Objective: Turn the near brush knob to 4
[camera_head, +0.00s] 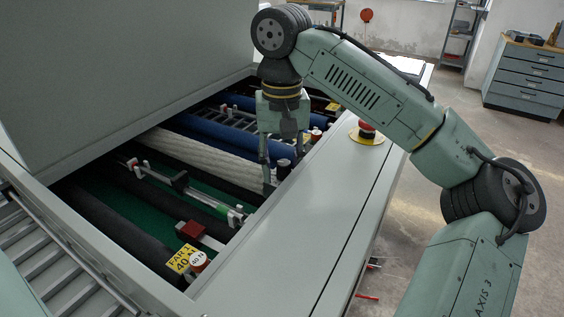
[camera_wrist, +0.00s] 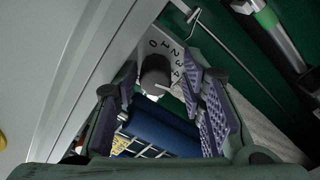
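Which figure the knob points to I cannot tell. My gripper (camera_wrist: 164,78) is open, with one finger on each side of the knob and gaps visible between them; no firm contact shows. In the head view my gripper (camera_head: 284,172) reaches down into the machine beside its right-hand rail, and the dark knob (camera_head: 283,168) shows small between the fingers.
A white brush roller (camera_head: 200,158) and blue rollers (camera_head: 215,133) lie beside the gripper. A green-handled rod (camera_head: 235,216), a yellow label (camera_head: 181,258) and a white-capped knob (camera_head: 198,259) are nearer. A red emergency button (camera_head: 366,128) stands on the flat rail (camera_head: 310,225).

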